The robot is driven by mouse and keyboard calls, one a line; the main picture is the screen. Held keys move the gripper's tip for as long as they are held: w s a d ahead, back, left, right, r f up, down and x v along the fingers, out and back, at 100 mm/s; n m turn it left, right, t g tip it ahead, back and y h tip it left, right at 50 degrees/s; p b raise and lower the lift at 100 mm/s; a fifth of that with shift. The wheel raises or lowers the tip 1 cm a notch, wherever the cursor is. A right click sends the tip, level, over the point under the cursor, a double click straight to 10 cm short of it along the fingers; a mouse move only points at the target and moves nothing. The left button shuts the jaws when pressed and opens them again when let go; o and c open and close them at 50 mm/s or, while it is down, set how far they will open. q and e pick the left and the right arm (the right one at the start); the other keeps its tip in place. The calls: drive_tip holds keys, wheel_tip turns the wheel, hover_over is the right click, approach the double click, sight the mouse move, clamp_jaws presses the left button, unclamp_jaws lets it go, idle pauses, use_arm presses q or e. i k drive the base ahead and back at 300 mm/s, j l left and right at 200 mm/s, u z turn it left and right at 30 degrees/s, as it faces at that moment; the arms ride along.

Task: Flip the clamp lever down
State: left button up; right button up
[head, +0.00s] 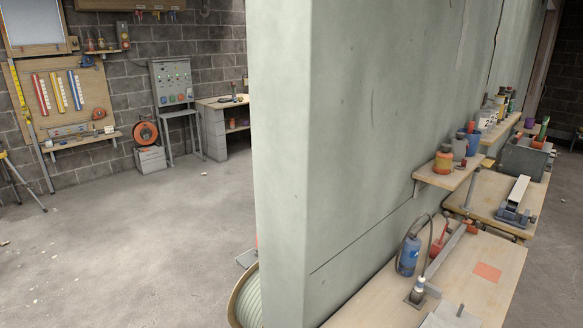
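Neither of my grippers is in view. I cannot tell for certain which part is the clamp lever. A grey-blue clamp-like device (511,217) sits on the far bench at the right, with a pale bar (519,190) slanting up from it. On the nearer bench, a long grey bar tool (445,252) with red parts (470,228) lies at an angle. Both are small and partly crowded by other items, so a lever position cannot be read.
A thick pale green wall (375,130) stands close ahead and divides the room. The near bench (475,252) holds a blue bottle (409,254). A cable reel (247,302) is partly hidden at the wall's foot. Open concrete floor (140,245) lies left.

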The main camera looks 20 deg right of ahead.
sight(446, 214)
drive_tip(key=i+z, duration=0.25)
drive_tip(key=z, duration=0.2)
drive_tip(key=i+j+z, duration=0.2)
drive_tip(key=z, duration=0.25)
drive_tip(key=i+j+z, duration=0.2)
drive_tip(key=z, duration=0.2)
drive_tip(key=i+j+z, duration=0.15)
drive_tip(key=z, duration=0.3)
drive_tip(key=i+j+z, duration=0.1)
drive_tip(key=j+z, duration=0.35)
drive_tip(key=k+l, duration=0.3)
drive_tip(key=k, duration=0.15)
